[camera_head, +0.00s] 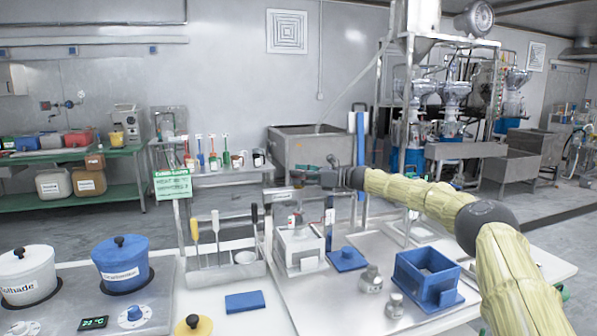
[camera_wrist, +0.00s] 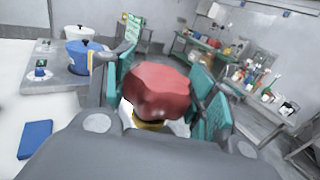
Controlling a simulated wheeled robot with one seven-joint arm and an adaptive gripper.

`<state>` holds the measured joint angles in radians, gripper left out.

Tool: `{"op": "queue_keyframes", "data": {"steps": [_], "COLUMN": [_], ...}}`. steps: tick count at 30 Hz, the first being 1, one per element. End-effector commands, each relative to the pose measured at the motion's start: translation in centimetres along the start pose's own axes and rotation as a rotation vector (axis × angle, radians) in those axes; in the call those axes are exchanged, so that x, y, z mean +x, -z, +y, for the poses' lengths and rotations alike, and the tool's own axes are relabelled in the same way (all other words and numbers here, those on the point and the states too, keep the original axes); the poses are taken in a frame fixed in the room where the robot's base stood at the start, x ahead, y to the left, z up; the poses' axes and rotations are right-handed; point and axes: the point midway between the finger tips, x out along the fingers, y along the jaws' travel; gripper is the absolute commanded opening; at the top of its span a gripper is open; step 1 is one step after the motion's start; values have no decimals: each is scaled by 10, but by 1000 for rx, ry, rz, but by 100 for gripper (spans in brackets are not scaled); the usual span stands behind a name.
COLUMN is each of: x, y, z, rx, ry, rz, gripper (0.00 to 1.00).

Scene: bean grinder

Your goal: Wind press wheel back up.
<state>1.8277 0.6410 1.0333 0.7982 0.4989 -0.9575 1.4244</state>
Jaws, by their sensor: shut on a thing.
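A red, lobed wheel (camera_wrist: 160,88) fills the middle of the wrist view, with a yellowish part just under it. My gripper (camera_wrist: 163,80) has its teal fingers on both sides of the wheel and is shut on it. In the head view my gripper (camera_head: 298,173) reaches in from the right, above a white box-like press (camera_head: 300,250) on the table. The wheel is small and mostly hidden by the gripper there, so its turn angle cannot be told.
Blue pot (camera_head: 120,264) and white pot (camera_head: 27,275) are at far left.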

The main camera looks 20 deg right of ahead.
Motion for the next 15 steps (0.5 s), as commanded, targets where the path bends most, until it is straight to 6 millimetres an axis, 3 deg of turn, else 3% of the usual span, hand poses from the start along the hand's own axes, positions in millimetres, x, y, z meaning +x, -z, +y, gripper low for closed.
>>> {"op": "queue_keyframes", "data": {"steps": [1, 15], "x": [-3, -4], "y": [-9, -6], "z": [-4, -4], "rx": [-3, -2], "ry": [0, -28], "rz": [-7, -7], "gripper": [32, 32]}}
